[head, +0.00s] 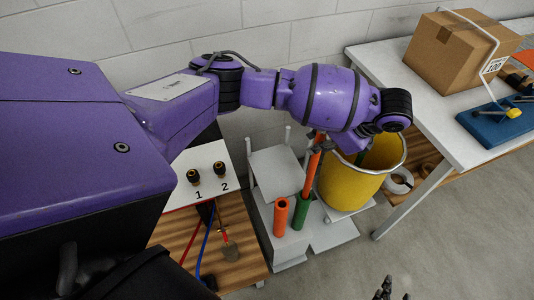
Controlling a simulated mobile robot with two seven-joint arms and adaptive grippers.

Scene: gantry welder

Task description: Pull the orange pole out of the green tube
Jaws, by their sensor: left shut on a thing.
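The orange pole (311,173) stands slightly tilted, its lower end at the mouth of the green tube (301,213). I cannot see how deep it sits inside. The green tube stands upright in the grey stand. My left arm reaches over from the left, and its purple wrist bends down above the pole. My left gripper (326,145) is mostly hidden under the wrist, shut on the upper part of the pole. My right gripper (389,291) shows only dark fingertips at the bottom edge, away from the pole; its opening is unclear.
A short orange tube (281,217) stands left of the green one in the grey stand (275,170). A yellow bin (350,184) is close on the right. A white table (430,105) holds a cardboard box (460,55). The floor at lower right is clear.

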